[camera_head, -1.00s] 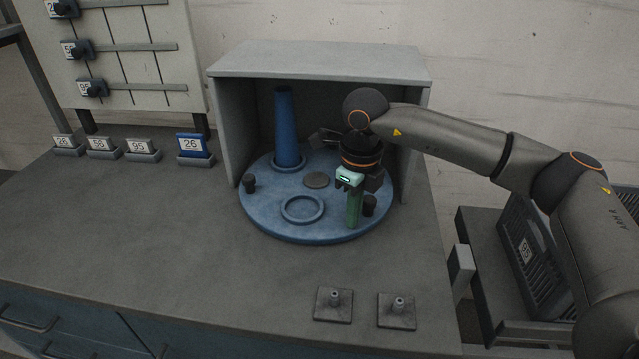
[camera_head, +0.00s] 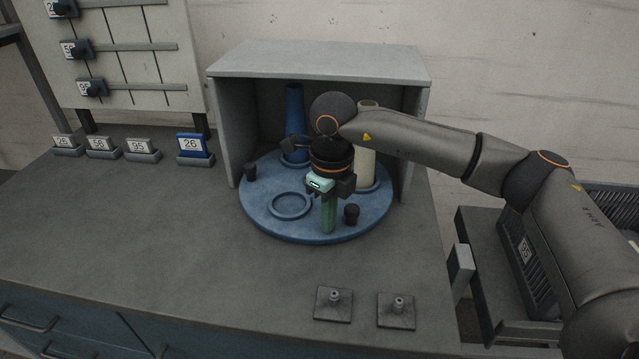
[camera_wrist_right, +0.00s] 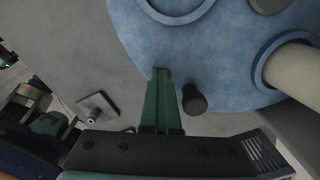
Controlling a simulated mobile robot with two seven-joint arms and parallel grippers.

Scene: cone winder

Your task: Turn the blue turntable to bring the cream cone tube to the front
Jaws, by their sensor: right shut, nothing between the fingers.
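The blue turntable (camera_head: 268,188) sits half inside a grey hood. The cream cone tube (camera_head: 366,165) stands at its back right, partly hidden by my right arm; its lower part shows in the wrist view (camera_wrist_right: 292,72). A blue cone tube (camera_head: 294,105) stands at the back left. An empty ring (camera_head: 290,205) faces the front left. A black peg (camera_head: 351,213) rises near the front rim. My right gripper (camera_head: 328,230) is shut and empty, pointing down just left of this peg. In the wrist view its green fingers (camera_wrist_right: 160,75) are beside the peg (camera_wrist_right: 194,101); contact is unclear.
The grey hood (camera_head: 320,62) covers the turntable's back with walls on both sides. Another black peg (camera_head: 250,171) stands at the left rim. Two small plates with pins (camera_head: 334,304) lie at the front right of the bench. The bench's left front is clear.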

